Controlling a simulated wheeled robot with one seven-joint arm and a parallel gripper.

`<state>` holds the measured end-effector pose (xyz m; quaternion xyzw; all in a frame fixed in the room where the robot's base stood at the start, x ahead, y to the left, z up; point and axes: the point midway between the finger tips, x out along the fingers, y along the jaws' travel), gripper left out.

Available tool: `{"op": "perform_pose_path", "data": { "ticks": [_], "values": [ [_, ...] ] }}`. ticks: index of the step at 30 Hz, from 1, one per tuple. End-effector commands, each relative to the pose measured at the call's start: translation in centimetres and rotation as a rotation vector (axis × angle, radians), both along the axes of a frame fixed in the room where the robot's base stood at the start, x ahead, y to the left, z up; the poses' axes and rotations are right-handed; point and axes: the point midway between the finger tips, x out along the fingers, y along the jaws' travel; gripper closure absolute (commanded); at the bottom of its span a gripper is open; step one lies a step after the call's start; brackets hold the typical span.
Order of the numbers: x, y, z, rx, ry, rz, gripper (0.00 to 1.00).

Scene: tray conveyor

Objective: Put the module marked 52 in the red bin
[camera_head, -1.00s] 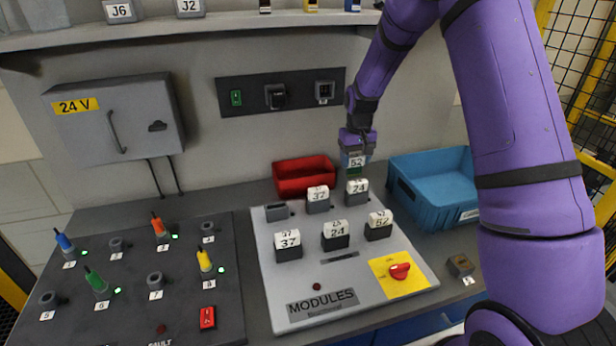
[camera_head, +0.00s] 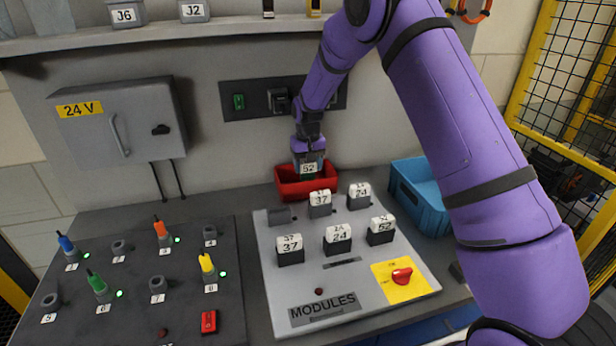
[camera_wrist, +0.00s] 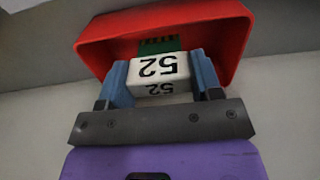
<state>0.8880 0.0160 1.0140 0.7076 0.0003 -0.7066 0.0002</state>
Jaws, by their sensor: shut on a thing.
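My gripper (camera_head: 308,166) is shut on a white module marked 52 (camera_head: 308,168) with a green lower part. It holds the module over the red bin (camera_head: 290,191), which stands at the back of the bench. In the wrist view the blue fingers clasp the white module (camera_wrist: 158,70) from both sides, and the red bin (camera_wrist: 235,40) opens behind it. I cannot tell how far the green end reaches into the bin. Another module marked 52 (camera_head: 381,230) sits in the modules panel.
The modules panel (camera_head: 350,306) holds several modules marked 37, 24 and 52, and one empty-looking socket (camera_head: 280,215). A blue bin (camera_head: 418,203) stands to the right, partly behind my arm. A board with coloured plugs (camera_head: 130,300) is at left.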

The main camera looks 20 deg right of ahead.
Motion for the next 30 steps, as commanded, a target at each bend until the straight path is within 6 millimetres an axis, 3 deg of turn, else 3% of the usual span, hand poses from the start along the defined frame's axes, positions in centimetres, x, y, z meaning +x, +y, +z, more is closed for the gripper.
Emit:
{"op": "perform_pose_path", "data": {
  "ticks": [9, 20, 21, 24, 30],
  "values": [
    [0.0, -0.1, -4.1, 0.0, 0.002, -0.001, 0.65],
    [0.0, -0.1, -4.5, 0.0, 0.001, -0.001, 0.65],
    [0.0, -0.1, -4.5, 0.0, 0.0, -0.001, 0.39],
    [0.0, -0.1, -4.5, 0.0, 0.0, -0.001, 0.16],
    [0.0, -0.1, -4.5, 0.0, 0.0, -0.001, 0.15]
  ]
}}
